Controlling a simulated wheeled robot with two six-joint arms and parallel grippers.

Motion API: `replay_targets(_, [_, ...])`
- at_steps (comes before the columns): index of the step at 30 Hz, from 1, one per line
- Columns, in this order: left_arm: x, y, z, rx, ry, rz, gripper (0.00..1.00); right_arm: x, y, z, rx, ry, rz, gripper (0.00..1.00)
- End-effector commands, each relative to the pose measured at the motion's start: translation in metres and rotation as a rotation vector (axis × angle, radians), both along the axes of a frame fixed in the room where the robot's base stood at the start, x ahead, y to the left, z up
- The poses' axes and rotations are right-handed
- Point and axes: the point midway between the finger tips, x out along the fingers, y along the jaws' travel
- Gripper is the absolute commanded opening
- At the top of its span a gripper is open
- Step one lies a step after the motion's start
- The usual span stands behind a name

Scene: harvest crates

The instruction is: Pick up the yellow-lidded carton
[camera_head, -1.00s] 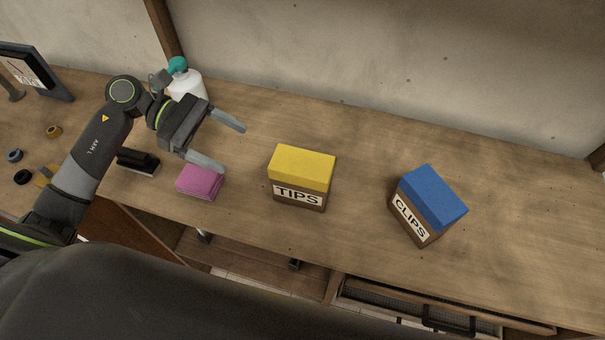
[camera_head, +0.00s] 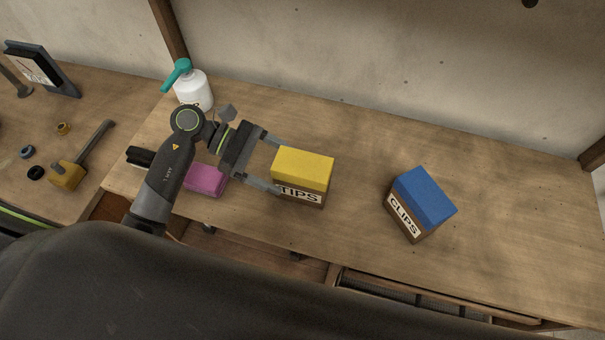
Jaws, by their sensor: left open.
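The yellow-lidded carton (camera_head: 303,168) stands upright on the wooden bench, with a brown body and a white label reading TIPS. My left gripper (camera_head: 275,164) is open at the carton's left side. One finger is near its far left corner and the other is near its front left edge, partly over the label. I cannot tell whether the fingers touch it. My right gripper is not in view.
A blue-lidded CLIPS carton (camera_head: 423,198) stands to the right. A white spray bottle (camera_head: 192,91) stands behind. The bench's right side is clear.

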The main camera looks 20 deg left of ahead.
Motion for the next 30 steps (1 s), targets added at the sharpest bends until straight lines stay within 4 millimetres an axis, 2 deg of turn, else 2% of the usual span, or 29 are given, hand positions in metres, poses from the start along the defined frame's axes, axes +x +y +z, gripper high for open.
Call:
replay_targets(6, [-0.001,-0.025,-0.005,-0.006,0.004,-0.001,0.8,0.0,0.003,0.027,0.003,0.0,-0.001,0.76])
replay_targets(12, [-0.002,-0.041,-0.016,-0.004,0.003,-0.001,0.8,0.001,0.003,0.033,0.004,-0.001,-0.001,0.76])
replay_targets(21, [-0.002,-0.043,-0.019,-0.001,-0.001,-0.001,0.79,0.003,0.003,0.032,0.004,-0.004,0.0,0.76])
replay_targets(30, [-0.002,-0.043,-0.018,-0.002,0.0,-0.001,0.39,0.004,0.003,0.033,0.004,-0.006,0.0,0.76])
